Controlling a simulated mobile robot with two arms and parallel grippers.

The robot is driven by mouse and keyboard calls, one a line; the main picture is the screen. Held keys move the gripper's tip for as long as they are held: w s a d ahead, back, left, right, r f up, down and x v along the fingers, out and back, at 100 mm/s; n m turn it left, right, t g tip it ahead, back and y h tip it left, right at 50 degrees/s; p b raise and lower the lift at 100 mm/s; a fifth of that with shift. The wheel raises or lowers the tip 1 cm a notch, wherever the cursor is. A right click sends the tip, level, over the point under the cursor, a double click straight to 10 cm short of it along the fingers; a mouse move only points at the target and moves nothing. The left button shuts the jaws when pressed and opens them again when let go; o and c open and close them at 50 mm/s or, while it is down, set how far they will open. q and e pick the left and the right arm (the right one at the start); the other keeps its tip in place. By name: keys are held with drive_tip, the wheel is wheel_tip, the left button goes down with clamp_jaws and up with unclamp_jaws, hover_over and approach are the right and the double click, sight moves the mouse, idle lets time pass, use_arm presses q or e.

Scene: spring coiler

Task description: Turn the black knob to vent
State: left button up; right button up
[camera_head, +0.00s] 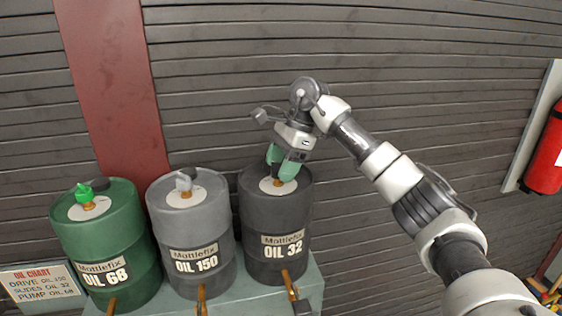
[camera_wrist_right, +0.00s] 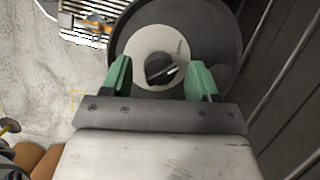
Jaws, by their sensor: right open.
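The black knob (camera_wrist_right: 161,69) sits on a pale round plate (camera_wrist_right: 140,48) on top of the dark drum labelled OIL 32 (camera_head: 262,218). In the right wrist view the knob lies between the two green fingers of my right gripper (camera_wrist_right: 161,80), with a gap on each side. In the head view my right gripper (camera_head: 282,166) points down over this drum top and mostly hides the knob. The gripper is open and holds nothing. A dark mark shows on the plate beside the knob. My left gripper is not in view.
A grey drum labelled OIL 150 (camera_head: 178,232) with a grey knob (camera_head: 185,182) and a green drum labelled OIL 68 (camera_head: 122,250) with a green knob (camera_head: 85,194) stand to the left. A slatted wall (camera_head: 400,70) is behind. A fire extinguisher (camera_head: 548,155) hangs at right.

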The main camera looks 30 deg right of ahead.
drive_tip(key=c, duration=0.9)
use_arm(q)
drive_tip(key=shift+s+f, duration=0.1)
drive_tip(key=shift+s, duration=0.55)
